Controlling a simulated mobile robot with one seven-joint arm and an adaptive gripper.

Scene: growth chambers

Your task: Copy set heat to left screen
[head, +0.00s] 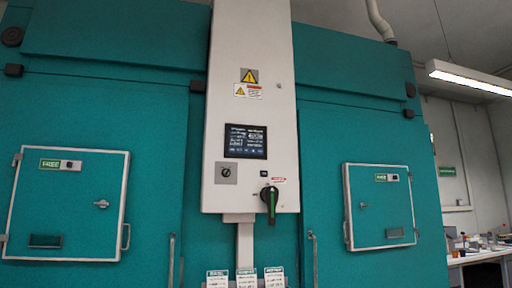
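One dark screen (246,141) with white text in two columns is set in a tall light-grey control cabinet (250,60) between two teal chamber fronts. Its text is too small to read, so I cannot tell a set heat value. The left chamber door (75,215) carries a green "FREE" label strip (60,164) with a small dark window. The right chamber door (378,212) carries a similar strip (387,177). I cannot tell whether either strip is a screen. My gripper is not in view.
Several small printed cards (246,278) stand at the bottom edge. Both doors look shut. A bench with lab items (480,250) is at the far right.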

